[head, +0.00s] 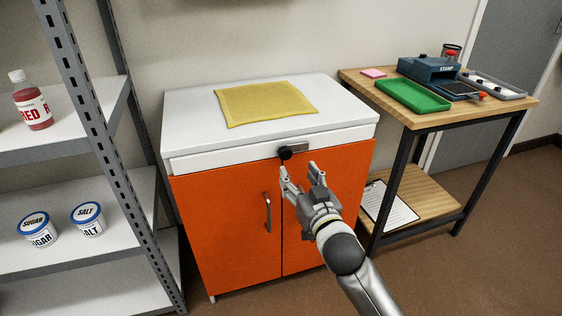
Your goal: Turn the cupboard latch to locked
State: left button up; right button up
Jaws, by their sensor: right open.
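The cupboard (222,220) has orange doors under a white top. Its latch (293,151) is a black round knob with a dark bar reaching to the right, on the white front strip above the seam between the doors. The bar looks roughly level; I cannot read whether it is locked. A metal handle (267,212) is on the left door. My right gripper (303,168) is open and empty, its fingertips just below and in front of the latch. I cannot tell whether they touch it. My left gripper is not in view.
A yellow cloth (265,102) lies on the cupboard top. A grey shelf unit (75,258) with tubs and a red bottle (32,103) stands at left. At right, a wooden table (431,119) bears a green tray (412,95) and a stamp device (430,69).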

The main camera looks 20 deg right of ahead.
aim_at(286, 156)
jog(key=w, duration=0.4)
jog(key=shift+w+a+b, duration=0.1)
jog(key=shift+w+b, duration=0.3)
jog(key=w, duration=0.3)
jog(key=shift+w+b, duration=0.2)
jog(key=shift+b, duration=0.1)
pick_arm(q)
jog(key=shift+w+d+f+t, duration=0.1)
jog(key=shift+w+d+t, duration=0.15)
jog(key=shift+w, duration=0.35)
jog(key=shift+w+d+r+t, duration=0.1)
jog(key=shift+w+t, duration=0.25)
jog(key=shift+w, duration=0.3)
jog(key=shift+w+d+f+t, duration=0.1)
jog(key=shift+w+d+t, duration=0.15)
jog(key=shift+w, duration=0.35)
pick_arm(e)
jog(key=shift+w+a, duration=0.1)
jog(key=shift+w, duration=0.5)
jog(key=shift+c, duration=0.2)
grip_shut()
